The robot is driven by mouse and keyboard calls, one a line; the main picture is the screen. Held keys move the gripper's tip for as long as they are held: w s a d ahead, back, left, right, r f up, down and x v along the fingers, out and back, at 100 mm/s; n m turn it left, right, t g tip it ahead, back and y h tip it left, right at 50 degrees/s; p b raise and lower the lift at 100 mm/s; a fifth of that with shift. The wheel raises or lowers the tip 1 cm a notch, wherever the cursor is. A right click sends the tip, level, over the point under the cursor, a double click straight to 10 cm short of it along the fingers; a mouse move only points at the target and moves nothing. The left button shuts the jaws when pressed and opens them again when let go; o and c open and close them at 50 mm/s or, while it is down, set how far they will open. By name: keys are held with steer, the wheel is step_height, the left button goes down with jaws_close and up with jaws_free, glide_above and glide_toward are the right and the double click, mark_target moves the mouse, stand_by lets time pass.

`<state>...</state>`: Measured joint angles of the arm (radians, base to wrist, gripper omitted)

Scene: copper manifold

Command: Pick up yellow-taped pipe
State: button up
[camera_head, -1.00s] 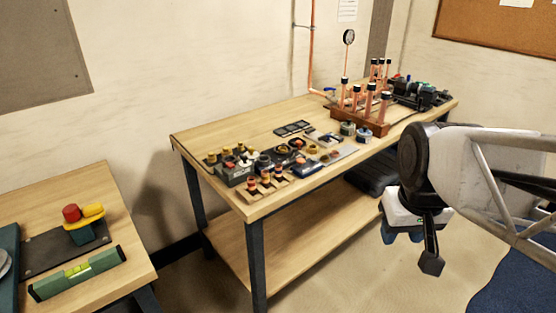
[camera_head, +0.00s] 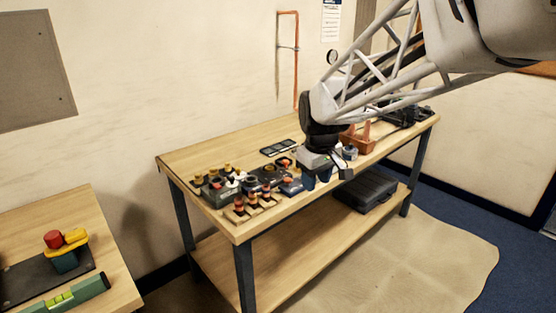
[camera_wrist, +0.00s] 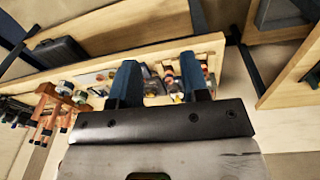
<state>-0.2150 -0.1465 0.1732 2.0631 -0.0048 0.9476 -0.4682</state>
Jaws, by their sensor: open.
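I cannot make out yellow tape on any pipe in these views. Several copper pipes with dark ends (camera_wrist: 46,128) show in the wrist view at the left, by their reddish-brown rack (camera_wrist: 45,92). In the head view my arm covers most of this rack (camera_head: 356,140), and its pipes are hidden. My gripper (camera_head: 318,181) is above the front half of the long workbench, left of the rack. In the wrist view the blue fingers of my gripper (camera_wrist: 160,75) are apart, with nothing held between them. Small bench parts show beyond them.
Small fittings and holders (camera_head: 245,186) crowd the left half of the workbench (camera_head: 190,157). A dark case (camera_head: 365,190) lies on the lower shelf. A side table (camera_head: 120,270) at the left bears a green level (camera_head: 75,297) and a red-and-yellow item (camera_head: 62,245).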

steer(key=w+a+f+n, duration=0.3)
steer(key=w+a+f, duration=0.2)
steer(key=w+a, duration=0.5)
steer(key=n+g, duration=0.1)
steer(key=n, duration=0.3)
glide_above(252, 192)
step_height(252, 192, down, 8)
steer(key=shift+w+r, duration=0.1)
steer(key=shift+f, duration=1.25)
steer(key=shift+f, duration=0.1)
steer(key=shift+f, duration=2.55)
